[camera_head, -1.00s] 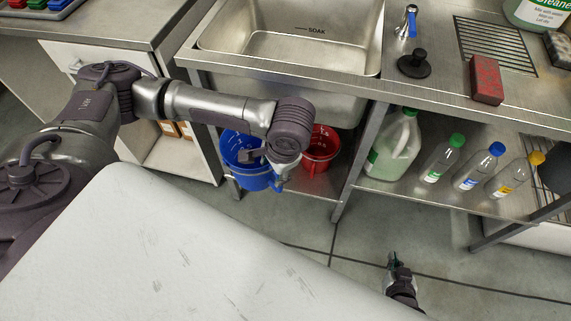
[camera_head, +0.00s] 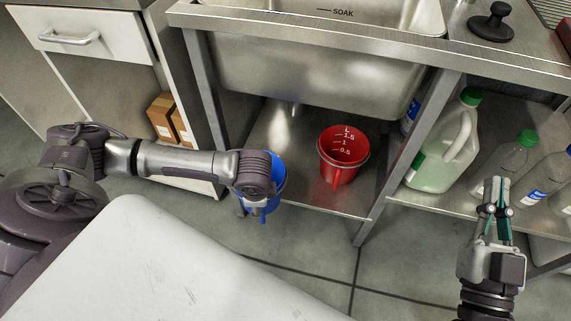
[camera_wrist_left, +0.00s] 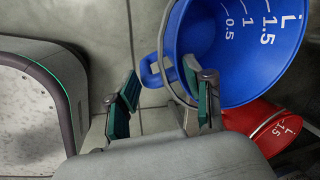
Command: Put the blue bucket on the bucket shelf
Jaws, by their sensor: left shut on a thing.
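The blue bucket (camera_head: 271,202) hangs at my left gripper, partly hidden behind my left wrist in the head view. In the left wrist view the blue bucket (camera_wrist_left: 240,50) shows its open top and inner scale marks. My left gripper (camera_wrist_left: 163,100) is shut on it at its rim side, near the handle. The bucket shelf (camera_head: 285,150) is the low metal shelf under the sink. The blue bucket is in front of its left part. My right gripper (camera_head: 497,183) is empty, with a small gap between its fingers, in front of the bottle shelf.
A red bucket (camera_head: 343,158) stands on the shelf, right of the blue one. Metal table legs (camera_head: 405,155) frame the shelf, with a white cabinet (camera_head: 85,30) on the left. A large jug (camera_head: 447,145) and bottles stand to the right. The shelf left of the red bucket is clear.

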